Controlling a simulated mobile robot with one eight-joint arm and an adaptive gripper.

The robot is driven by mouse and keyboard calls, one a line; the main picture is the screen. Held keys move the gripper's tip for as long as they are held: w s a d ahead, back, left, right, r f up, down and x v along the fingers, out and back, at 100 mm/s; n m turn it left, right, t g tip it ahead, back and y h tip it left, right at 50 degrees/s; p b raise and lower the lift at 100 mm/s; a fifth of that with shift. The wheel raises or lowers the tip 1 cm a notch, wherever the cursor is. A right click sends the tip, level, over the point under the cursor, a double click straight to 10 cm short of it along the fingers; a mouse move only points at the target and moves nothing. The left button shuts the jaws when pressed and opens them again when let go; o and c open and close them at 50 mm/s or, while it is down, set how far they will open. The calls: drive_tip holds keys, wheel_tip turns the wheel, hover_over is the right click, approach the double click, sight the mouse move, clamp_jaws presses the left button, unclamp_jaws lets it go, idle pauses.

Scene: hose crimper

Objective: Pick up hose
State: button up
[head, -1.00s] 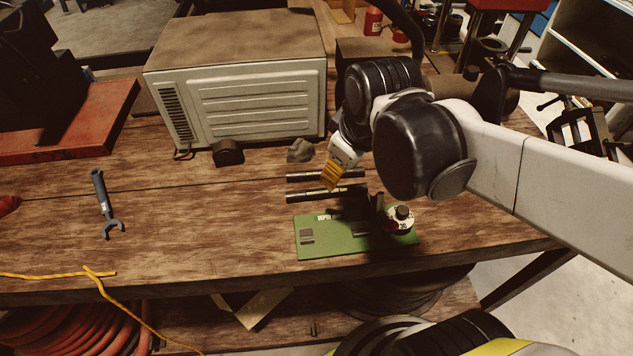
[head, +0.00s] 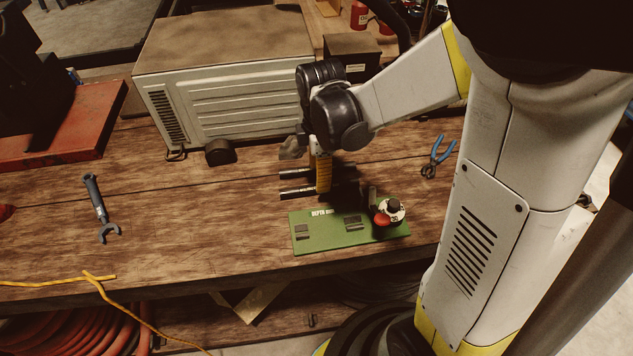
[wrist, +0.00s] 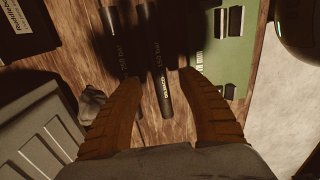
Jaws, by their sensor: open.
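Two short black hoses lie side by side on the wooden bench, a far hose (head: 294,174) and a near hose (head: 296,194). In the wrist view the near hose (wrist: 162,92) shows between my fingers, and the far hose (wrist: 113,45) runs close to the left finger, which partly hides it. Both carry printed lettering; a dark shadow covers part of them. My gripper (head: 323,186) points down over the hoses with orange-brown fingers. In the wrist view my gripper (wrist: 160,78) is open, with nothing held. Whether a finger touches a hose I cannot tell.
A green board (head: 320,234) marked "DEPTH" lies in front of the hoses, with a round gauge-like part (head: 393,207) at its right. A beige cabinet (head: 230,95) stands behind. Blue pliers (head: 438,158) lie right, a wrench (head: 98,208) left. The bench between wrench and board is clear.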

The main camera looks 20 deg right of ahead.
wheel_tip(320, 180, down, 6)
drive_tip(key=shift+w+r+b, duration=0.15)
drive_tip(key=shift+r+b, duration=0.1)
drive_tip(key=shift+b, duration=0.85)
drive_tip(key=shift+r, duration=0.1)
clamp_jaws()
